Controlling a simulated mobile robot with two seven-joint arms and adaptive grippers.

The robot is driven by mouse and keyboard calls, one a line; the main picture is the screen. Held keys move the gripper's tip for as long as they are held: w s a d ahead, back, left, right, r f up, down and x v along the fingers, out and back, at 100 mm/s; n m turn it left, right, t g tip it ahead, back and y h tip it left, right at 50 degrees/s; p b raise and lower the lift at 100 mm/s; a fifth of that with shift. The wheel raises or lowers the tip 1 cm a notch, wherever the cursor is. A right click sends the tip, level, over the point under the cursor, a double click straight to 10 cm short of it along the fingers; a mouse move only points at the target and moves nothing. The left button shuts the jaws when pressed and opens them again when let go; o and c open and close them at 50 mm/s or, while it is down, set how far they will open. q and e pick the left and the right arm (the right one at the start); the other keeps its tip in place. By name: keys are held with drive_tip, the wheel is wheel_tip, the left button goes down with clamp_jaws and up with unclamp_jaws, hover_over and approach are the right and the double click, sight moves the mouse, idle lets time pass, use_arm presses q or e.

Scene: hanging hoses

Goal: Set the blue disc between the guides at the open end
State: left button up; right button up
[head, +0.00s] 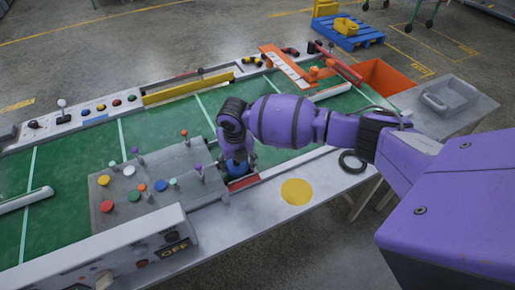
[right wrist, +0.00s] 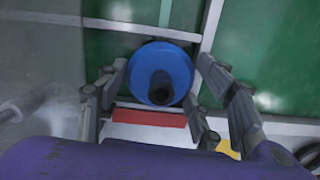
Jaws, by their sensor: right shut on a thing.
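The blue disc (head: 237,168) is mostly covered by my right gripper (head: 238,160) in the head view. I cannot tell whether the disc touches the belt. My left gripper is not in view.
A grey plate (head: 125,218) with several coloured knobs and pegs lies left of my right gripper. A yellow bar (head: 188,87) runs along the belt's far side. A yellow circle (head: 297,192) and a black ring (head: 352,161) lie on the near rim. An orange bin (head: 385,77) stands beyond the right end.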

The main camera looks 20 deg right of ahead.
sight(237, 167)
drive_tip(key=f, duration=0.1)
drive_tip(key=s+f, duration=0.1)
drive_tip(key=shift+s+a+f, duration=0.15)
drive_tip(key=shift+s+f, duration=0.05)
drive_tip(key=shift+f, duration=0.1)
drive_tip(key=shift+c, duration=0.9)
drive_tip(key=o, duration=1.9)
drive_tip(key=shift+w+f, duration=0.15)
drive_tip(key=shift+f, duration=0.05)
drive_tip(key=shift+o, duration=1)
drive_tip(key=shift+w+f, duration=0.1)
drive_tip(key=shift+w, duration=0.2)
drive_tip(key=shift+a+r, duration=0.1)
drive_tip(key=shift+r, duration=0.4)
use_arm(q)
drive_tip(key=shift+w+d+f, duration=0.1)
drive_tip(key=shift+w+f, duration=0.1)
use_arm(e)
wheel_tip(237, 167, up, 12)
drive_tip(key=shift+s+d, duration=0.4)
drive_tip(key=shift+s, duration=0.05)
